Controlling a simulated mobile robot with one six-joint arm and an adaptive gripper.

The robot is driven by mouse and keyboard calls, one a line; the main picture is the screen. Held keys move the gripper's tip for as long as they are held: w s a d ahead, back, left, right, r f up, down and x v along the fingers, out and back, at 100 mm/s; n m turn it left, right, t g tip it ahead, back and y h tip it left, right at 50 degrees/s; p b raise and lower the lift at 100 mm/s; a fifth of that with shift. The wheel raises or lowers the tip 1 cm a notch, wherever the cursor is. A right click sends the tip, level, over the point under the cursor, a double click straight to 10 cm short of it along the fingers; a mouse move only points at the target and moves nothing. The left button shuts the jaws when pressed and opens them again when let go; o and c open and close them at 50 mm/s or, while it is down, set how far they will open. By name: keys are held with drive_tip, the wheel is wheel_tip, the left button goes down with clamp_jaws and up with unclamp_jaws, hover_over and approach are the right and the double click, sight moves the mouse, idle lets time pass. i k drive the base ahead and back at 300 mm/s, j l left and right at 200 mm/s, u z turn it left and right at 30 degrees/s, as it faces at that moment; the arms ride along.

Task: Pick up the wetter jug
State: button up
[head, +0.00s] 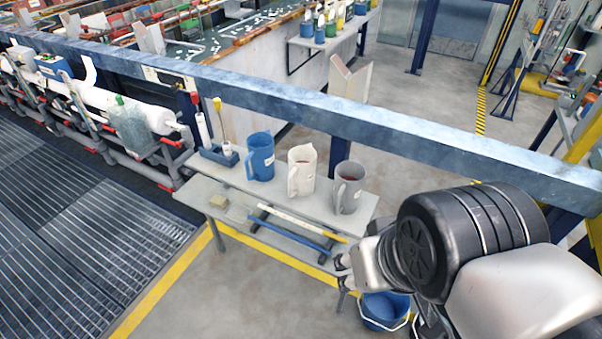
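Three jugs stand upright in a row on a small grey bench (228,176): a blue jug (261,160) at the left, a white jug (302,172) in the middle and a grey jug (349,188) at the right. The white and grey jugs show reddish-brown contents. Each seems to carry a small label, too small to read, so I cannot tell which is the wetter jug. My gripper (342,272) is in front of the bench's right end, below the grey jug in the picture and apart from the jugs. My wrist hides part of it.
A blue holder (220,154) with upright tools stands left of the jugs. Yellow and blue rods (290,232) lie on the lower shelf. A blue beam (300,108) runs behind the jugs. A blue bucket (384,308) stands on the floor below my gripper.

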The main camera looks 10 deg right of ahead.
sight(302, 159)
drive_tip(key=i+j+z, duration=0.1)
drive_tip(key=i+j, duration=0.15)
drive_tip(key=j, duration=0.15)
drive_tip(key=i+j, duration=0.2)
drive_tip(key=j, duration=0.2)
drive_tip(key=i+j+z, duration=0.15)
drive_tip(key=j, duration=0.2)
drive_tip(key=z, duration=1.45)
drive_tip(key=i+j, duration=0.05)
